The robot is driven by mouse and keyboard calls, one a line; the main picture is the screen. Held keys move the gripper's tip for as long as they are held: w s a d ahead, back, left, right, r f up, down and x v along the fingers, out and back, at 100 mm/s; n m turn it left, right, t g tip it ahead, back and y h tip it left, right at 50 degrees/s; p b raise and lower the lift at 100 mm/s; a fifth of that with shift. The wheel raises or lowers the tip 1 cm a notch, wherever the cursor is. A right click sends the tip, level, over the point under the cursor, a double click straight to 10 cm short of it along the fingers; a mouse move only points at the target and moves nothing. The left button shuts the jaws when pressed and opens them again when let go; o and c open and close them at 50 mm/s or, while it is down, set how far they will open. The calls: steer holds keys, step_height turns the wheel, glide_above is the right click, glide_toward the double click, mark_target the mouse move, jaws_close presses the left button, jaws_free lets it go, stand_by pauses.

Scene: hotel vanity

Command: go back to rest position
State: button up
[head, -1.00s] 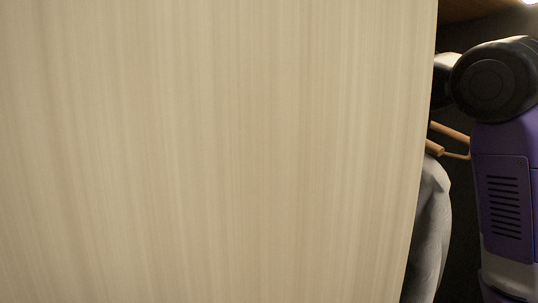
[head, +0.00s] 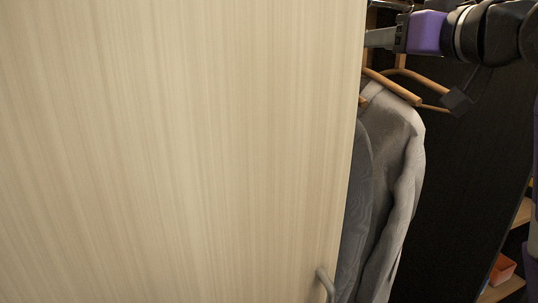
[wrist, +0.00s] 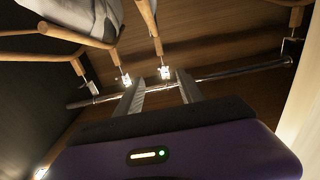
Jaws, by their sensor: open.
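My gripper (head: 372,38) is at the top of the head view, beside the edge of the pale door and above the hung clothes. The purple housing of my gripper fills the lower part of the wrist view. The door hides part of what lies to the left of the fingers in the head view.
A pale wood door (head: 180,150) with a grey handle (head: 325,284) fills the left. Grey garments (head: 398,165) hang on wooden hangers (head: 418,78). A metal rail (wrist: 235,74) crosses the wrist view. An orange box (head: 502,269) sits on a shelf at lower right.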

step_height(320, 180, up, 6)
steer(key=s+d+t+y, duration=0.1)
steer(key=s+t, duration=0.1)
steer(key=t, duration=0.2)
steer(key=s+d+f+m+t+h+b, duration=0.1)
steer(key=s+d+f+m+h, duration=0.2)
steer(key=f, duration=1)
steer(key=s+f+m+h, duration=0.25)
steer(key=s+f, duration=0.25)
steer(key=f, duration=0.7)
steer(key=s+d+f+m+t+h+b, duration=0.1)
steer(key=s+d+f+m+h, duration=0.2)
steer(key=f, duration=1)
steer(key=s+a+f+n+g, duration=0.1)
steer(key=s+a+f+g, duration=0.1)
steer(key=s+f, duration=0.6)
steer(key=s+a+f+n+g+y+b, duration=0.1)
steer(key=s+a+f+n+g, duration=0.1)
steer(key=s+f, duration=0.7)
steer(key=s+a+f+n+g+y+b, duration=0.1)
steer(key=s+f+g, duration=0.3)
steer(key=s+f, duration=0.5)
steer(key=s+n, duration=0.1)
steer(key=s, duration=0.7)
steer(key=shift+s+a, duration=0.2)
steer(key=shift+a, duration=0.2)
steer(key=shift+c, duration=0.3)
